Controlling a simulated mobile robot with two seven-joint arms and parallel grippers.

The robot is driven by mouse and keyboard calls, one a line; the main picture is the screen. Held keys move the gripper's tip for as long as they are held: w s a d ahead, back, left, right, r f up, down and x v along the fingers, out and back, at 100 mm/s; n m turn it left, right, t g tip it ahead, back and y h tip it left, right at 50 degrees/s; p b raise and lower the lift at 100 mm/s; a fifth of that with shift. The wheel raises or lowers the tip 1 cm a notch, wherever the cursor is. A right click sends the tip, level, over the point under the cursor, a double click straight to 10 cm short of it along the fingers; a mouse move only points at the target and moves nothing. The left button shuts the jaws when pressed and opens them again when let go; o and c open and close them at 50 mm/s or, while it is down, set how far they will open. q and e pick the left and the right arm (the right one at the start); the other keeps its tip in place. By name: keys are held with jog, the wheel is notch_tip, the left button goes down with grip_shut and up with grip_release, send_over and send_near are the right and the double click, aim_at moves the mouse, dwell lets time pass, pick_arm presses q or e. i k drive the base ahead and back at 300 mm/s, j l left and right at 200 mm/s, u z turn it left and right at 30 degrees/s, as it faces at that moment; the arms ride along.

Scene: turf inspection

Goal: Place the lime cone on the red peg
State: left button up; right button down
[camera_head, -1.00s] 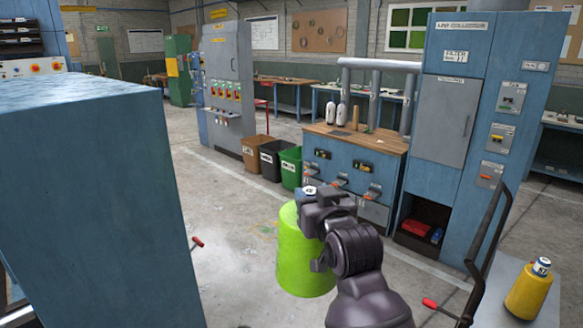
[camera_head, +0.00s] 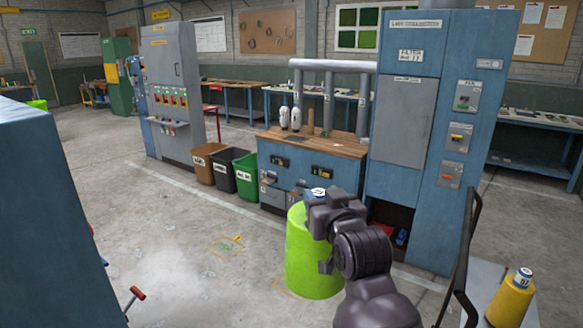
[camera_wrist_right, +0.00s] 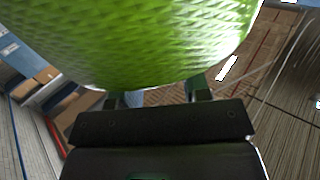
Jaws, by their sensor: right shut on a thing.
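The lime cone (camera_head: 312,262) is a bright green, nearly cylindrical body with a small white and blue top. My right gripper (camera_head: 322,205) is shut on it near its top and holds it upright in front of me. In the right wrist view the cone's textured side (camera_wrist_right: 160,40) fills the upper part, with the finger ends (camera_wrist_right: 155,95) against its lower edge. A small red-ended object (camera_head: 137,293) shows at the lower left by a blue block; I cannot tell whether it is the red peg. My left gripper is not in view.
A blue block (camera_head: 45,210) stands close on the left. A yellow cone (camera_head: 512,298) sits on a grey surface at the lower right, beside a dark rail (camera_head: 468,250). Ahead are a blue workbench (camera_head: 300,175), bins (camera_head: 222,172) and a tall filter cabinet (camera_head: 440,130). The left-centre floor is open.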

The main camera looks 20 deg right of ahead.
aim_at(500, 284)
jog(key=i+z, duration=0.3)
jog(key=i, duration=0.35)
jog(key=i+l+z, duration=0.15)
jog(key=i, duration=1.35)
jog(key=i+j, duration=0.1)
jog(key=i, duration=0.65)
jog(key=i+l, duration=0.1)
jog(key=i, duration=0.6)
jog(key=i+l, duration=0.1)
jog(key=i, duration=0.6)
jog(key=i+z, duration=0.25)
jog(key=j+z, duration=0.1)
jog(key=z, duration=0.15)
jog(key=i+j+z, duration=0.1)
jog(key=z, duration=0.7)
jog(key=i, duration=0.05)
